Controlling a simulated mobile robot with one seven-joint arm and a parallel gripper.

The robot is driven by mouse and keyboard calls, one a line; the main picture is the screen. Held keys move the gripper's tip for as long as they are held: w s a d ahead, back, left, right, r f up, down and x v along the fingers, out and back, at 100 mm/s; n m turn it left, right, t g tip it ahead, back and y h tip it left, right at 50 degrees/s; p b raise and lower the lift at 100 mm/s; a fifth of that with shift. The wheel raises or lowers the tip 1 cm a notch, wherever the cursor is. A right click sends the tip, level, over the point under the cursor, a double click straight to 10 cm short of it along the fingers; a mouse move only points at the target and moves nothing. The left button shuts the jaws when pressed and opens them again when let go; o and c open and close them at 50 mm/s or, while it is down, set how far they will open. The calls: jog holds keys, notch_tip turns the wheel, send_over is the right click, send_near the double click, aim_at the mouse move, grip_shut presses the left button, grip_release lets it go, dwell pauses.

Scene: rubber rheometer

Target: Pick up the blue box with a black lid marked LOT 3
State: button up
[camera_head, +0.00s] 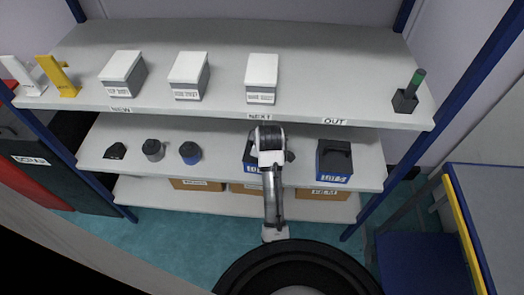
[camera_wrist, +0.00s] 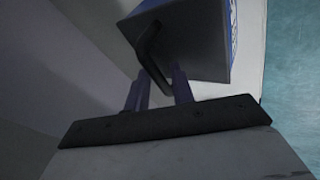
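Two blue boxes with black lids stand on the middle shelf in the head view. One blue box (camera_head: 334,161) is in clear sight right of my arm. The other blue box (camera_head: 249,165) is largely hidden behind my arm. In the wrist view a box with a dark lid (camera_wrist: 190,40), a dark handle (camera_wrist: 150,45) and a strip of blue side with white print is close ahead. My gripper (camera_wrist: 161,73) has its fingers apart, with the handle's near end between them; contact is not clear.
The upper shelf (camera_head: 330,70) overhangs behind my arm and carries several grey boxes with white lids. A blue round container (camera_head: 190,152) and a grey one (camera_head: 153,150) stand left on the middle shelf. Cardboard boxes (camera_head: 323,193) sit below. A blue upright (camera_head: 440,115) bounds the right.

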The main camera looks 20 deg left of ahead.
jog(key=shift+w+a+f, duration=0.2)
jog(key=shift+w+f, duration=0.2)
jog(key=shift+f, duration=0.15)
grip_shut()
jog(key=shift+s, duration=0.15)
dwell(0.9)
